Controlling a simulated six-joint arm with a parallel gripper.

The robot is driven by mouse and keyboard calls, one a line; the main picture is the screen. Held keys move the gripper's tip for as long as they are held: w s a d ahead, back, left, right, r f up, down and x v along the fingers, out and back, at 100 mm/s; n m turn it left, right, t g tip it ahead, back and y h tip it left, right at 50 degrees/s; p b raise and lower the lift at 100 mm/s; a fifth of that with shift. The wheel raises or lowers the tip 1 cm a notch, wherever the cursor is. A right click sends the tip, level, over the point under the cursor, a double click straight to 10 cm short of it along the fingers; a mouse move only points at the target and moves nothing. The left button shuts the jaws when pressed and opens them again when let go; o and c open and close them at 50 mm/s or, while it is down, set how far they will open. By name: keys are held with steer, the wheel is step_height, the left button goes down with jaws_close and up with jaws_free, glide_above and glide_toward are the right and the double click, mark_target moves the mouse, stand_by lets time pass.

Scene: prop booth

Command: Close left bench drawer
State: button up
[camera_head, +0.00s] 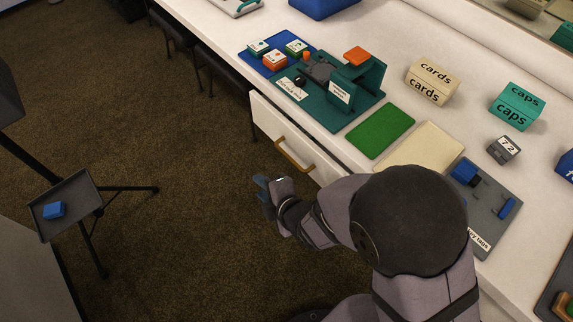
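The bench drawer has a white front (278,122) with a brass bar handle (295,158), on the near side of the white bench at the picture's centre. The front seems to stand slightly out from the bench edge, but how far is hard to tell. My gripper (264,188), with blue-grey fingers, is in front of the drawer, below and left of the handle and apart from it. It seems to hold nothing; its finger gap is too small to judge. My arm hides the bench front to the right of the handle.
The white bench top (395,95) holds a teal fixture (358,82), a green mat (380,130), a cream mat (425,148), a cards box (432,82) and a caps box (517,106). A stand tray (70,198) with a blue block (54,210) is left. Floor between is clear.

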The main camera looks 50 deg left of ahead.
steer(key=w+f+m+t+y+b, duration=0.1)
steer(key=w+t+y+b, duration=0.1)
steer(key=w+y+b, duration=0.1)
steer(key=m+t+y+b, duration=0.2)
steer(key=t+b, duration=0.1)
steer(key=b, duration=0.1)
glide_toward(286, 155)
steer(key=shift+w+a+f, duration=0.3)
steer(key=shift+a, duration=0.3)
steer(key=shift+w+a+f, duration=0.25)
steer(key=shift+a+f, duration=0.1)
steer(key=shift+a, duration=0.25)
steer(key=shift+x, duration=3.7)
steer(key=shift+r, duration=0.2)
steer(key=shift+c, duration=0.3)
jaws_close()
